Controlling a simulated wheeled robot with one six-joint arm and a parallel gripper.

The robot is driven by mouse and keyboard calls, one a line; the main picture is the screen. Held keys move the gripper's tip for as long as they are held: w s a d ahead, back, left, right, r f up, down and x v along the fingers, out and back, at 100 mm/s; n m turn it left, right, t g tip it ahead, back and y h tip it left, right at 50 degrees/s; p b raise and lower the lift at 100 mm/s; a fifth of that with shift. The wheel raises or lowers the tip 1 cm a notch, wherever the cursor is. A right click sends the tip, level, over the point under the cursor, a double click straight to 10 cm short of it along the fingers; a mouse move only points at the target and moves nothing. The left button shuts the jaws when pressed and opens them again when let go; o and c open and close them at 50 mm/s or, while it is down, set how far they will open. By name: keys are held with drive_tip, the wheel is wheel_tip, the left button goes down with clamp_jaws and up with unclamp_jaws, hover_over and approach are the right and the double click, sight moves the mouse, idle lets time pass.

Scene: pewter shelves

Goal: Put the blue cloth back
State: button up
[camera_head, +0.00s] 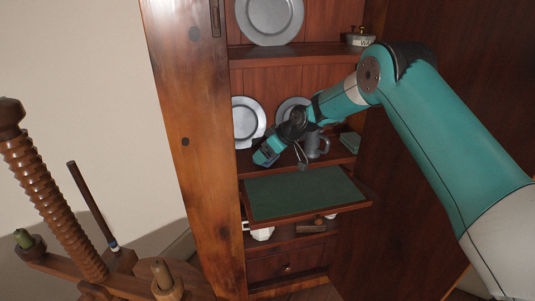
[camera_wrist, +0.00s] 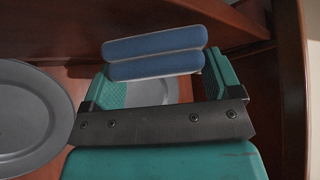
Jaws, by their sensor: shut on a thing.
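The blue cloth (camera_wrist: 155,52), folded into two thick layers, sits between the teal fingers of my gripper (camera_wrist: 160,82) in the wrist view. The gripper is shut on it. In the head view my gripper (camera_head: 268,153) is at the front left of the middle shelf, above the back left part of a green-topped pull-out board (camera_head: 300,192). The cloth cannot be told apart from the gripper there.
A grey plate (camera_head: 246,118) leans at the shelf's left, with another plate (camera_head: 288,107) behind my arm. A grey tankard (camera_head: 320,145) stands right of the gripper. A green folded thing (camera_head: 350,142) lies at the right. The board is bare.

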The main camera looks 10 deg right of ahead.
drive_tip(key=shift+w+f, duration=0.25)
drive_tip(key=shift+f, duration=0.25)
drive_tip(key=shift+f, duration=0.15)
drive_tip(key=o, duration=0.9)
drive_tip(key=shift+o, duration=0.2)
